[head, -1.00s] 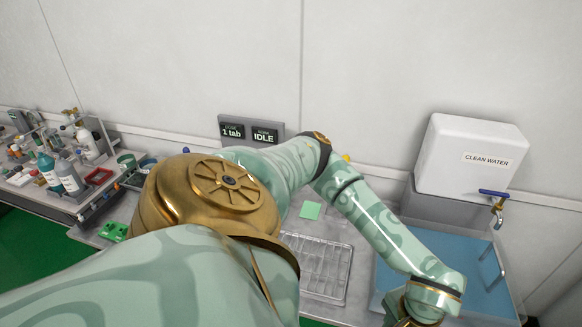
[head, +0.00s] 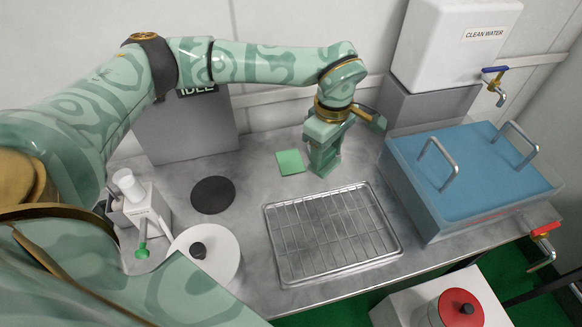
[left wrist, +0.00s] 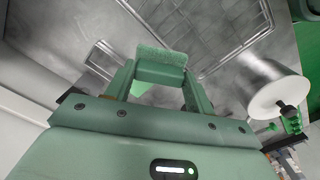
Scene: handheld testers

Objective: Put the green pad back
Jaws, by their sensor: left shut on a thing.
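My left gripper (head: 324,165) points down low over the steel counter, just right of a flat light-green square (head: 290,162). In the left wrist view, my left gripper (left wrist: 160,75) is shut on a green pad (left wrist: 161,66), a small block with a rough top face between the fingers. Part of the light-green square (left wrist: 139,89) shows behind the pad there. In the head view the pad cannot be told apart from the green fingers, and whether it touches the counter is unclear. My right gripper is not in view.
A wire rack in a tray (head: 332,233) lies just in front of the gripper. A blue-topped basin (head: 470,175) with handles and a clean-water tank (head: 455,45) stand right. A black disc (head: 212,195), a white round lidded thing (head: 215,250) and a small white device (head: 148,212) stand left.

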